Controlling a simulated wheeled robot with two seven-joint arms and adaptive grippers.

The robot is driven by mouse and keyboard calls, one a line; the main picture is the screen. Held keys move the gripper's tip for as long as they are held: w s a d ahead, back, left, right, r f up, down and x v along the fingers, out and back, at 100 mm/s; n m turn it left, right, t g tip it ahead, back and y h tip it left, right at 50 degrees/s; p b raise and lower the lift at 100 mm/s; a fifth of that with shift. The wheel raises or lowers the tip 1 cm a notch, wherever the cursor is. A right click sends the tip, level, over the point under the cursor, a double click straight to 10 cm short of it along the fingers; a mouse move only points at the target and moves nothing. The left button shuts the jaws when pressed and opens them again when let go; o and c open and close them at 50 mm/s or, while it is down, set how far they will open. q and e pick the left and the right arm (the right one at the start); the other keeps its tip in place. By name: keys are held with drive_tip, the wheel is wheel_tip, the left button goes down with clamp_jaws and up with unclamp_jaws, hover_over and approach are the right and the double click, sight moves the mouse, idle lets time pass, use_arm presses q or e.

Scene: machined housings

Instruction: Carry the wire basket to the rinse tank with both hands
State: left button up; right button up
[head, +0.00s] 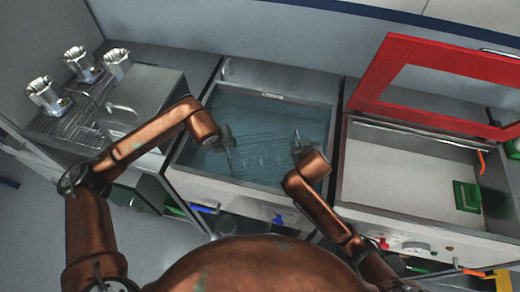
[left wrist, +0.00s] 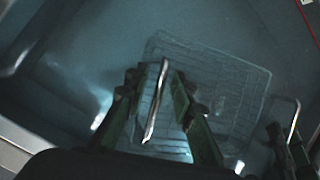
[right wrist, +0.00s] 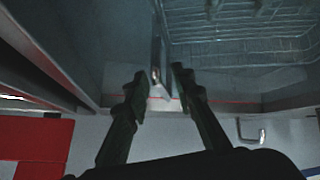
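The wire basket (head: 262,152) sits low in the blue water of the rinse tank (head: 313,99), its mesh bottom blurred by the water. The basket also shows in the left wrist view (left wrist: 232,95) and the right wrist view (right wrist: 240,45). My left gripper (head: 228,143) is open at the basket's left side; in its wrist view a thin metal handle (left wrist: 156,100) stands between the spread fingers. My right gripper (head: 298,145) is open at the right side; its fingers flank the other handle (right wrist: 157,75). Gaps show beside both handles.
Left of the tank is a counter with several machined housings (head: 48,96) on a rack and a grey box (head: 143,95). Right is a white-floored basin (head: 400,180) with a raised red-framed lid (head: 400,60) and a green block (head: 467,196).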

drive_tip(key=shift+s, duration=0.1)
use_arm(q)
drive_tip(key=v, duration=1.1)
drive_tip(key=shift+r, duration=0.3)
use_arm(e)
drive_tip(key=v, duration=1.2)
use_arm(q)
drive_tip(key=shift+s+a, duration=0.1)
drive_tip(key=shift+a, duration=0.05)
